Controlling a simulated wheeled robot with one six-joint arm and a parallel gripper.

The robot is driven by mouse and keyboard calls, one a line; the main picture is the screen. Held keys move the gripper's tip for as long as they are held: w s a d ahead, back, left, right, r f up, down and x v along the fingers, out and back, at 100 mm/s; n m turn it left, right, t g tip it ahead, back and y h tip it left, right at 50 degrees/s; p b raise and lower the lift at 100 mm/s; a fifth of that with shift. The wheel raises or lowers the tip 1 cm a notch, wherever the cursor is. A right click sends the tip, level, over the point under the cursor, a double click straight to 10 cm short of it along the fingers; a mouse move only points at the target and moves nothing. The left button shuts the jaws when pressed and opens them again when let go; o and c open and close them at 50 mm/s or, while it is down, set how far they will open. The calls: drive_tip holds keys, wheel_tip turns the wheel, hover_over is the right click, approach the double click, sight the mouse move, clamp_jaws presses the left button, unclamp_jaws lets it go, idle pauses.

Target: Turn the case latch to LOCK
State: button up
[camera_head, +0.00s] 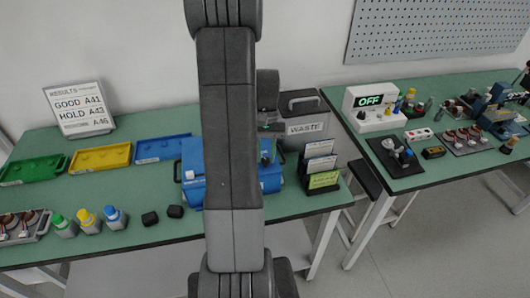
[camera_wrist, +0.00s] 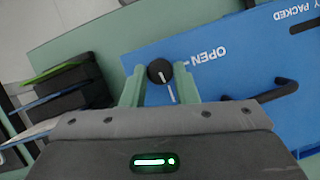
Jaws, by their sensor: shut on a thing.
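The blue case (camera_head: 272,180) sits on the left green table, partly hidden behind my arm. In the wrist view the case lid (camera_wrist: 222,82) carries the word OPEN upside down, just right of the latch knob. The case latch (camera_wrist: 160,70) is a round black knob with a white pointer line, which points down in the picture toward my gripper body. My gripper (camera_wrist: 160,82) has its two green fingers on either side of the knob, shut on it. No LOCK mark is visible. In the head view the gripper (camera_head: 270,142) is over the right part of the case.
A grey WASTE bin (camera_head: 306,128) stands behind and right of the case. A rack of cards (camera_head: 320,165) stands close on the right. Blue (camera_head: 160,148), yellow (camera_head: 100,158) and green (camera_head: 35,169) trays lie left. Several bottles (camera_head: 88,220) stand near the front edge.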

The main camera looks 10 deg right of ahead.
drive_tip(key=shift+m, duration=0.6)
drive_tip(key=shift+m+y, duration=0.3)
drive_tip(key=o, duration=1)
drive_tip(key=b+v, duration=0.1)
drive_tip(key=v, duration=1.3)
drive_tip(key=shift+d, duration=0.1)
drive_tip(key=shift+f, duration=0.1)
